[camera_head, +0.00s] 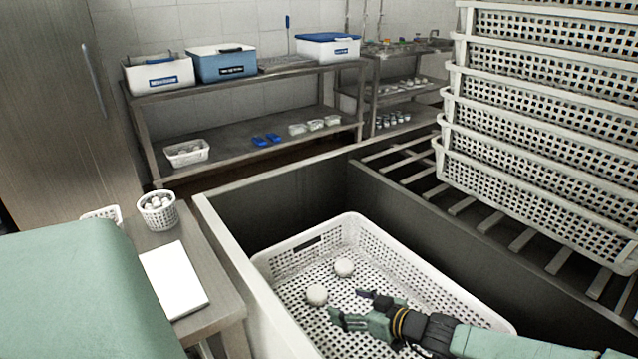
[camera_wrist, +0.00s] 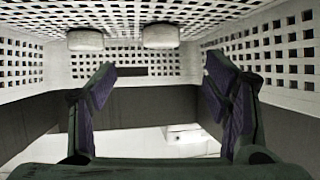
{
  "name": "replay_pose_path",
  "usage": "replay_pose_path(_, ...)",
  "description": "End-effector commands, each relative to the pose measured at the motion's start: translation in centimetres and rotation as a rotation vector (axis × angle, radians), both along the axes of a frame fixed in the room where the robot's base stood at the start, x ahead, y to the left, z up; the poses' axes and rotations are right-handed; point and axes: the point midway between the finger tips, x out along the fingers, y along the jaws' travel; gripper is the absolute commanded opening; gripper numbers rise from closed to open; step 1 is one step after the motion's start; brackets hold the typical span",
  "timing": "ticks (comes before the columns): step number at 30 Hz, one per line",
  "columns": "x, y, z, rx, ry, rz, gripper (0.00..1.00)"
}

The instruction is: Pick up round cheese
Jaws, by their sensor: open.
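Two round white cheeses lie on the floor of a white perforated basket (camera_head: 440,281). In the head view, one cheese (camera_head: 344,267) is farther back and the other cheese (camera_head: 317,295) is nearer and to the left. My gripper (camera_head: 350,305) is over the basket, just right of the nearer cheese and in front of the farther one. Its fingers are spread with nothing between them. In the wrist view, both cheeses, left (camera_wrist: 85,40) and right (camera_wrist: 160,36), appear near the top, beyond the open fingers (camera_wrist: 160,82). The basket's near part is partly hidden by my arm.
The basket sits inside a deep metal basin with a raised rim (camera_head: 262,278). A tall stack of white perforated baskets (camera_head: 538,140) stands on slats at the right. A side table with a white board (camera_head: 173,279) and a small basket (camera_head: 157,211) is at left.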

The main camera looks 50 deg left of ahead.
Motion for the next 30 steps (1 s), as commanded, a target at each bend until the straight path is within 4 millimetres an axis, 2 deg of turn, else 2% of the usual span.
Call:
replay_pose_path(3,-0.8,0.1,-1.2,-0.014,-0.019,0.026,0.7)
replay_pose_path(12,-1.2,4.0,-3.0,-0.015,-0.021,0.027,0.7)
replay_pose_path(17,-1.2,5.0,-3.2,-0.016,-0.021,0.026,0.7)
replay_pose_path(22,-1.2,7.7,-3.1,-0.016,-0.02,0.028,0.7)
replay_pose_path(24,-1.2,8.6,-3.8,-0.016,-0.019,0.026,0.7)
replay_pose_path(30,-1.2,9.6,-4.5,-0.016,-0.021,0.024,0.7)
